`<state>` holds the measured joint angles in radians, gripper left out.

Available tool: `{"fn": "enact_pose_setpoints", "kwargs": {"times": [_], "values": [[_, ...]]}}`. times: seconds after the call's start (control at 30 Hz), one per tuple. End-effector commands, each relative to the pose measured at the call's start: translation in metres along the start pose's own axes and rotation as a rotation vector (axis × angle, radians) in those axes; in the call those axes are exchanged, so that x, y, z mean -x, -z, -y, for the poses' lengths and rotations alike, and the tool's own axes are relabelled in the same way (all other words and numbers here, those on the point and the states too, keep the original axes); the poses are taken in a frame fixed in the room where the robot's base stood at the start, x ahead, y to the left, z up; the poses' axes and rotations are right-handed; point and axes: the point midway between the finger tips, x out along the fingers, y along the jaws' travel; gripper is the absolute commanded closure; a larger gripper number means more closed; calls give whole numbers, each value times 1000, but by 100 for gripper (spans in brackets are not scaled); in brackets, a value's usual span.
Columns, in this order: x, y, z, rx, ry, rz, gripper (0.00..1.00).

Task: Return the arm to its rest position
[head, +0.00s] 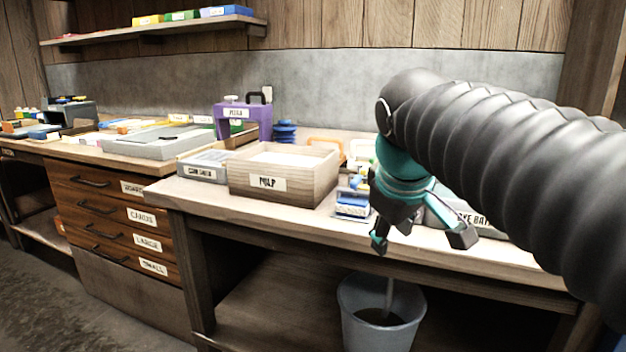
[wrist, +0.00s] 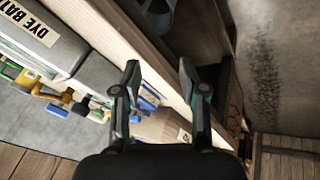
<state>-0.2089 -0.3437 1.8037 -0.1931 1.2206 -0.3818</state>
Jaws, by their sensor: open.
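My gripper (head: 418,238) hangs below my dark, ribbed arm at the right of the head view, over the front edge of the workbench. Its two fingers are spread apart. In the wrist view my gripper (wrist: 158,80) is also open, with nothing between its fingertips. The bench edge (wrist: 165,70) passes behind the fingers. My arm hides part of the bench's right side and the wall behind it.
A wooden PULP box (head: 283,196) and a purple press (head: 243,120) stand left of my gripper. A grey DYE BATH tray (head: 470,222) lies partly behind it. A grey bucket (head: 352,322) stands below the bench. A shelf (head: 160,30) hangs at upper left.

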Motion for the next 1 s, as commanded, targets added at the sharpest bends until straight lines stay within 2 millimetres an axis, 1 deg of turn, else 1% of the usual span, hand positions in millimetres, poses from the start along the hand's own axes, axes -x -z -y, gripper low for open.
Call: {"fn": "enact_pose_setpoints", "kwargs": {"times": [0.03,0.17,0.2,0.3,0.43,0.5,0.6,0.7,1.0], "values": [[-7,-23,7,-60,8,-1,58],[-30,-74,29,-227,34,-11,58],[-38,-89,37,-280,42,-14,58],[-57,-125,56,-406,57,-19,58],[-79,-160,79,-536,71,-24,58],[-87,-172,87,-585,76,-26,58],[-94,-181,96,-624,80,-28,58],[-96,-184,99,-639,82,-27,58],[-96,-184,98,-637,82,-27,58]]}}
